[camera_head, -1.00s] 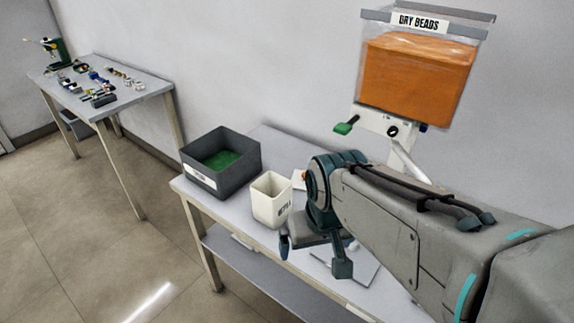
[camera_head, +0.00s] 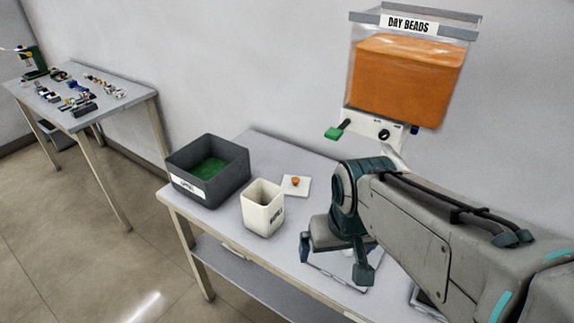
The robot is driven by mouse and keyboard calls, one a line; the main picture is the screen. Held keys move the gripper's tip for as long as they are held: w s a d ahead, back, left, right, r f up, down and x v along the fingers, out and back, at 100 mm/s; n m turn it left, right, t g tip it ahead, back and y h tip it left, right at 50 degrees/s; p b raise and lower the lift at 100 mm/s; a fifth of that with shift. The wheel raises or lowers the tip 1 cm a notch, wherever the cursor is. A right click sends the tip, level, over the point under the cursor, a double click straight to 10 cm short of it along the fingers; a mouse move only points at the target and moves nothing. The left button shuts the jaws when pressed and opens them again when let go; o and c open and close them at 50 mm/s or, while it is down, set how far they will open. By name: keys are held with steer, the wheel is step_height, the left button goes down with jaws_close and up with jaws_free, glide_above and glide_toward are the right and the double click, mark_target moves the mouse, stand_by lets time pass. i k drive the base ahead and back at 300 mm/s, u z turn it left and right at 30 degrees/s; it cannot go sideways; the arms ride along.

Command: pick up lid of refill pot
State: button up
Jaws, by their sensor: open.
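The lid (camera_head: 288,190) is a flat white square with a small orange knob. It lies on the table just behind and to the right of the refill pot (camera_head: 263,209), apart from it. The pot is a cream, open-topped square container with lettering on its side, standing upright. My gripper (camera_head: 334,262) is open, pointing down, to the right of the pot and nearer the table's front than the lid. I see nothing between its fingers. My arm hides part of the table to the right.
A dark grey bin (camera_head: 178,181) with green contents stands left of the pot. A dispenser of orange beads labelled "DRY BEADS" (camera_head: 408,80) rises behind my arm. A pale flat plate (camera_head: 345,281) lies under my gripper. Another table (camera_head: 133,92) with small parts stands far left.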

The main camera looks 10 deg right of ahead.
mark_target(292, 185)
steer(key=u, duration=2.05)
steer(key=i, duration=1.75)
steer(key=z, duration=3.9)
steer(key=i, duration=0.4)
steer(key=z, duration=0.1)
